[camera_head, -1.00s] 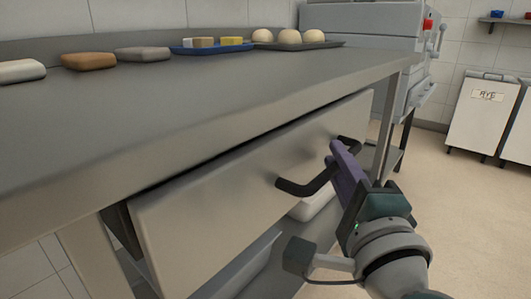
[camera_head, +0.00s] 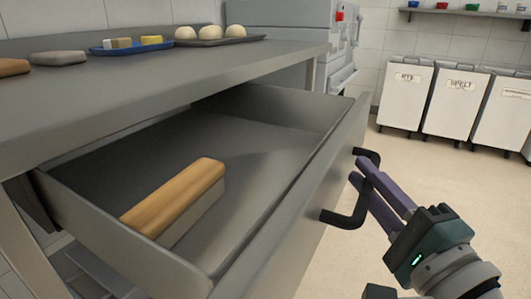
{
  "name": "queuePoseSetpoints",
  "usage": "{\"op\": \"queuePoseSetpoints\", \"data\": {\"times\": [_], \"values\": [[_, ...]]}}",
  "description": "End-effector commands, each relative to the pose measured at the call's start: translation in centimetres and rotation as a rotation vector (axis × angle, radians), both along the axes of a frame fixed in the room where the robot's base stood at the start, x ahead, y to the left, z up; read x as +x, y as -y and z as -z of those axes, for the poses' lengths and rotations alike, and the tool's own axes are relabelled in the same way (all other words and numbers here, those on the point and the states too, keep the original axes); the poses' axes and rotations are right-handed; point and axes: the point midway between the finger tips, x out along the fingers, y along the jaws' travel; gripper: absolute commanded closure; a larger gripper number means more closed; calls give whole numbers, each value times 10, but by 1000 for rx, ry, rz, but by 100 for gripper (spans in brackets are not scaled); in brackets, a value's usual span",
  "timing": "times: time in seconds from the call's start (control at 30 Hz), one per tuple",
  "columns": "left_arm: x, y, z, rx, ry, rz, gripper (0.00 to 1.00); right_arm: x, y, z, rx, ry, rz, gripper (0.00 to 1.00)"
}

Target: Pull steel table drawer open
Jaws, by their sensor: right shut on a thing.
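The steel table drawer (camera_head: 296,222) stands well out from under the steel table (camera_head: 180,85), its inside open to view. A block with a wooden top (camera_head: 178,196) lies in it. The black bar handle (camera_head: 346,219) is on the drawer's front. My right gripper (camera_head: 362,172), with purple fingers, is shut on the handle near its far end. The fingers hide part of the bar.
On the table top are a blue tray (camera_head: 103,51) with small blocks, a dark tray (camera_head: 240,41) with dough balls, and loose blocks. White bins (camera_head: 452,103) stand at the back right. The floor (camera_head: 400,165) before them is clear.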

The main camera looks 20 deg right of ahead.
Motion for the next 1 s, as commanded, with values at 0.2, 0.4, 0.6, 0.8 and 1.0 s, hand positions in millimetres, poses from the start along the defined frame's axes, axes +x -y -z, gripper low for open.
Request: {"op": "queuePoseSetpoints", "data": {"times": [0.2, 0.4, 0.6, 0.8, 1.0], "values": [[0, 0, -1, 0, 1, -1, 50, -4, 3, -1, 0, 4, 1, 100], [0, 0, -1, -2, 1, -3, 50, -4, 3, -1, 1, 5, 2, 100], [1, 2, -1, -8, 2, -6, 50, -4, 4, -1, 1, 4, 2, 77], [1, 2, -1, -9, 2, -8, 50, -4, 3, -1, 1, 2, 1, 55], [1, 2, -1, -9, 2, -7, 50, -4, 3, 0, 0, 1, 1, 53]]}}
